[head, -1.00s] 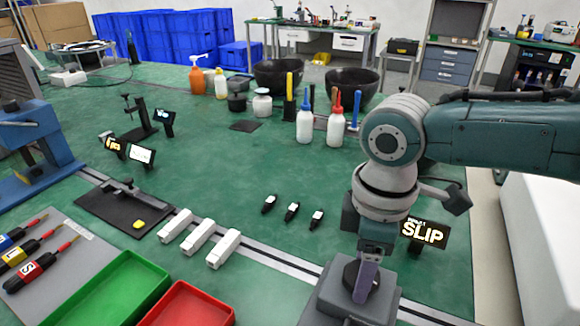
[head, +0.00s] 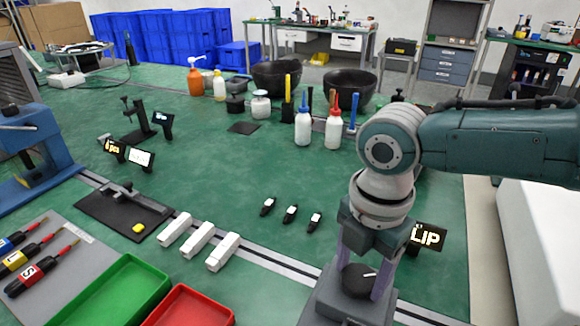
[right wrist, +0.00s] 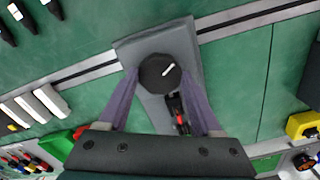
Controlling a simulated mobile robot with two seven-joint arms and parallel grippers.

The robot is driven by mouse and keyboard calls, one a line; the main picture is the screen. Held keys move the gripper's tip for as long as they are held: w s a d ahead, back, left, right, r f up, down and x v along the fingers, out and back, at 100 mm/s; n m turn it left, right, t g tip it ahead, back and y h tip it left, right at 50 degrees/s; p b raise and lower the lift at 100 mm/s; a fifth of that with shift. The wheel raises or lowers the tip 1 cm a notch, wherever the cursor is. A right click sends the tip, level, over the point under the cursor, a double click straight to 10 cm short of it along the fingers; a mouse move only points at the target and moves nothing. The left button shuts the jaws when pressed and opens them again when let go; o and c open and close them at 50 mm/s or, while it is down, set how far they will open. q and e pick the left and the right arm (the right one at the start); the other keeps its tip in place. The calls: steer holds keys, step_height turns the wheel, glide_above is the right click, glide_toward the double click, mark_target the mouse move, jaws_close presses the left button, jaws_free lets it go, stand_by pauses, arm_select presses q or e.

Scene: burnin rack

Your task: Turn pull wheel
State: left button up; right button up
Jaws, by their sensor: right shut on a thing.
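The pull wheel is a dark round knob (head: 358,281) with a white mark, on top of a grey block (head: 335,303) at the front right of the table. In the right wrist view the knob (right wrist: 160,73) lies between the two purple fingers, its white mark pointing up and right. My right gripper (head: 366,274) reaches down over the block and is shut on the knob, one finger on each side. A display (head: 430,237) behind the gripper shows part of a word, "LIP"; my gripper hides the rest. My left gripper is not in view.
Three small black devices (head: 290,214) and three white blocks (head: 198,240) lie left of the grey block. A green tray (head: 118,290) and a red tray (head: 190,308) stand at the front. White bottles (head: 333,130) stand farther back.

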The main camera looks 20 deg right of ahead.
mark_target(360, 277)
steer(key=n, duration=0.5)
steer(key=shift+n, duration=0.3)
steer(key=n+b, duration=0.1)
steer(key=n, duration=0.4)
steer(key=shift+n, duration=0.3)
steer(key=o, duration=1.4)
steer(key=shift+c, duration=0.2)
steer(key=shift+r, duration=0.1)
step_height(360, 277, up, 10)
steer(key=p, duration=0.1)
